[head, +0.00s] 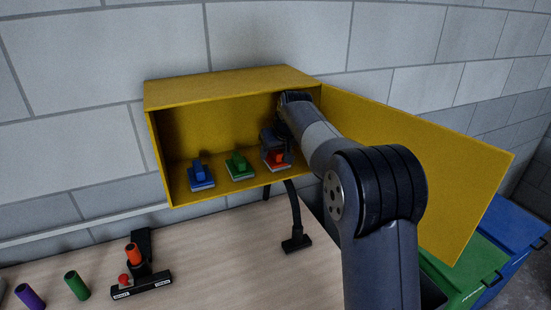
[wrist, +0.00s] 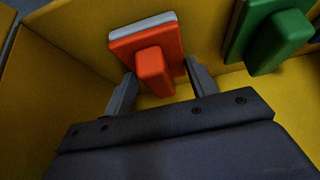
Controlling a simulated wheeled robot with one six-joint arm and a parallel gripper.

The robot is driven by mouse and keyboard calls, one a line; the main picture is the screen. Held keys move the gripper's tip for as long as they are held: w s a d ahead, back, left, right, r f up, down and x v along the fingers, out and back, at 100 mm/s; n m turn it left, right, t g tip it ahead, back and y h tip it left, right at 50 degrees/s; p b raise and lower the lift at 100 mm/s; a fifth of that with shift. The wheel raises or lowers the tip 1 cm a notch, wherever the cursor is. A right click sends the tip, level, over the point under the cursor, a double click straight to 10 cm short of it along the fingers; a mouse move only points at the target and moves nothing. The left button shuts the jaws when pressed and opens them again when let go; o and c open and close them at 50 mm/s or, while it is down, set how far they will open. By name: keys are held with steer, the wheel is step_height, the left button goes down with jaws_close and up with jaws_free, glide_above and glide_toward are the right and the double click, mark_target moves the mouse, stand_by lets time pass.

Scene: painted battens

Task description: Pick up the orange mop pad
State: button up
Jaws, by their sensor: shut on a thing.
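The orange mop pad (head: 277,157) is at the right end of the yellow cabinet's floor, partly hidden by my gripper in the head view. In the wrist view the orange mop pad (wrist: 152,68) shows its raised block and pale underside layer. My gripper (wrist: 160,80) has one finger on each side of it and is shut on it. In the head view my gripper (head: 272,146) reaches into the cabinet from the right. I cannot tell whether the pad is clear of the cabinet floor.
The green mop pad (head: 239,165) and blue mop pad (head: 201,175) stand to the left inside the open yellow cabinet (head: 225,92). Its door (head: 430,160) is swung open to the right. A black stand (head: 296,240) and several coloured cylinders are on the wooden table (head: 220,270) below.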

steer(key=shift+b, duration=0.35)
steer(key=shift+s+d+b, duration=0.25)
steer(key=shift+s+b, duration=0.1)
steer(key=shift+s, duration=0.2)
steer(key=s+d+b, duration=0.2)
steer(key=s+d, duration=0.1)
steer(key=s, duration=0.4)
steer(key=s+d+b, duration=0.3)
steer(key=s, duration=0.5)
steer(key=shift+s+d, duration=0.2)
steer(key=shift+s, duration=0.05)
steer(key=shift+r, duration=0.1)
steer(key=o, duration=0.4)
steer(key=shift+c, duration=1.5)
